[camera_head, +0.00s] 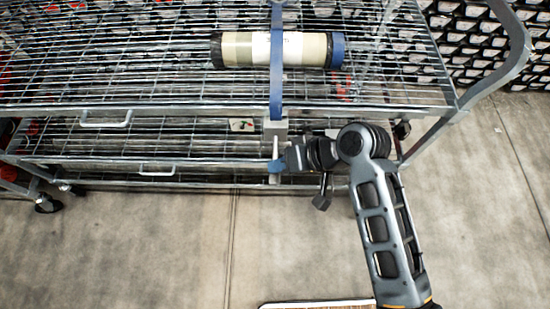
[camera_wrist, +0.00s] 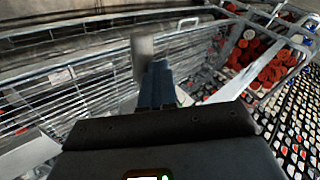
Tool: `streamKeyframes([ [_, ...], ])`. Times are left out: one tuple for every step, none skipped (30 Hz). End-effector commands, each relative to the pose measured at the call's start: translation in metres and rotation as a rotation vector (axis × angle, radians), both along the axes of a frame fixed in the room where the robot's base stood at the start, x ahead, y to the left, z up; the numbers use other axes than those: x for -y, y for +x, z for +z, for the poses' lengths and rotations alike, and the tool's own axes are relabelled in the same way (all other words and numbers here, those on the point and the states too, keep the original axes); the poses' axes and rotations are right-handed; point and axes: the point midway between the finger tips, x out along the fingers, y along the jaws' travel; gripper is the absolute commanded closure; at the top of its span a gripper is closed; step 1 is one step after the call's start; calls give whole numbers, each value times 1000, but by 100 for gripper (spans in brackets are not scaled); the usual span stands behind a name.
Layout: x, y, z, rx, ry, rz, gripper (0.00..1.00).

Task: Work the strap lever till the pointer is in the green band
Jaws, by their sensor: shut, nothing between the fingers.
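A blue strap (camera_head: 276,75) runs over a beige tube (camera_head: 240,49) with dark and blue end caps on the cart's top rack. The strap ends at a grey bracket (camera_head: 276,130) on the cart's front edge. Below it hangs the strap lever, a thin pale rod with a blue knob (camera_head: 275,167). My gripper (camera_head: 284,160) is shut and empty, its tips right beside the knob; I cannot tell whether they touch. In the wrist view the shut fingers (camera_wrist: 157,86) point at a blurred grey upright piece (camera_wrist: 142,58). A small pale plate (camera_head: 243,125) sits left of the bracket; no pointer is readable.
The wire cart (camera_head: 120,109) has several shelves and pale handles (camera_head: 106,120). Its rail curves up at the right. The wrist view shows a crate of red round pieces (camera_wrist: 262,62). The concrete floor in front is mostly clear, with a wooden-looking board edge (camera_head: 315,304) at the bottom.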

Motion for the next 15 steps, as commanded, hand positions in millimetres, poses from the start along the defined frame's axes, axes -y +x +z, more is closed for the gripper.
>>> streamKeyframes([
  [0,2,6,2,0,-1,100],
  [0,2,8,2,0,-2,100],
  [0,2,10,2,0,-2,100],
  [1,3,11,2,0,-2,100],
  [1,3,13,2,0,-2,100],
  [1,4,15,3,0,-3,100],
  [1,4,17,3,0,-3,100],
  [1,5,19,3,0,-3,100],
  [1,5,21,3,-1,-3,100],
  [1,6,22,3,-1,-3,100],
  [1,6,24,3,-1,-3,100],
  [1,6,26,3,-1,-3,100],
  [1,7,28,3,-1,-3,100],
  [1,7,29,3,-1,-3,100],
  [1,8,31,4,0,-4,100],
])
